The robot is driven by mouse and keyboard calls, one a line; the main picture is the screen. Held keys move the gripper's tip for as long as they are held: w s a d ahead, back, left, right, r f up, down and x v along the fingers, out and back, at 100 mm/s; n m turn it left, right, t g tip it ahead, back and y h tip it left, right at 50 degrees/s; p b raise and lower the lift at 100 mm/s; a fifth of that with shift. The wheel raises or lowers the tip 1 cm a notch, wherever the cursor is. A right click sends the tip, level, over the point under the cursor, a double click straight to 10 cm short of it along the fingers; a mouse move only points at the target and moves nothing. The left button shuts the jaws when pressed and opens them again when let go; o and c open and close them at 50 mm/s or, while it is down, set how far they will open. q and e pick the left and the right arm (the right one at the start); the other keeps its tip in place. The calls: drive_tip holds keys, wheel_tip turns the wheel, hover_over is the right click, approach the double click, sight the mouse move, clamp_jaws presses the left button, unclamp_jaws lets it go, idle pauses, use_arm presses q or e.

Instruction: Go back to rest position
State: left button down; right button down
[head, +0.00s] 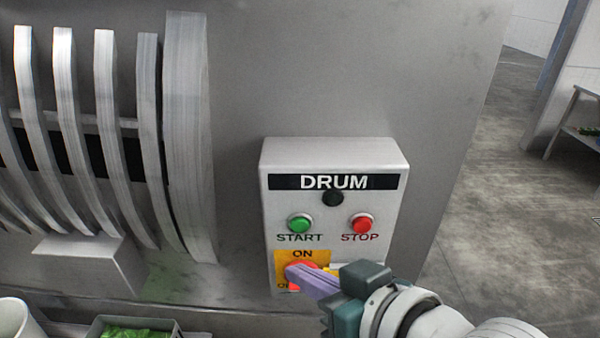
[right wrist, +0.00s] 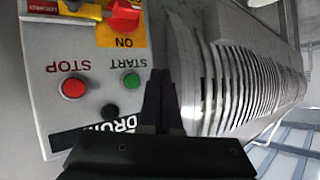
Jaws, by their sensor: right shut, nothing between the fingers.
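My right gripper (head: 292,272) reaches in from the lower right in the head view. Its lavender fingers are shut with nothing between them, and they overlap the red rotary switch (head: 314,267) on its yellow ON plate (head: 289,256). In the right wrist view the dark fingertips (right wrist: 160,75) show beside the green START button (right wrist: 132,80), and the red switch (right wrist: 122,15) is apart from them at the top. I cannot tell whether the fingers touch the panel. The left gripper is not in view.
The DRUM control box (head: 385,155) is fixed to a grey metal wall, with a red STOP button (head: 362,224) and a dark lamp (head: 333,198). A ribbed drum (head: 185,140) stands left. A bin of greens (head: 138,334) is below. Open floor (head: 480,200) lies right.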

drive_tip(key=s+d+r+m+g+h+p, duration=0.1)
drive_tip(key=s+d+r+g+h+p, duration=0.2)
drive_tip(key=s+d+r+p, duration=0.2)
drive_tip(key=s+d+r+m+g+h+p, duration=0.1)
drive_tip(key=s+d+r+g+h+p, duration=0.2)
drive_tip(key=s+d+r, duration=0.6)
drive_tip(key=s+d+h+p, duration=0.1)
drive_tip(key=s+d+p, duration=0.1)
drive_tip(key=s, duration=0.4)
drive_tip(key=shift+d+m, duration=0.4)
drive_tip(key=shift+d, duration=0.45)
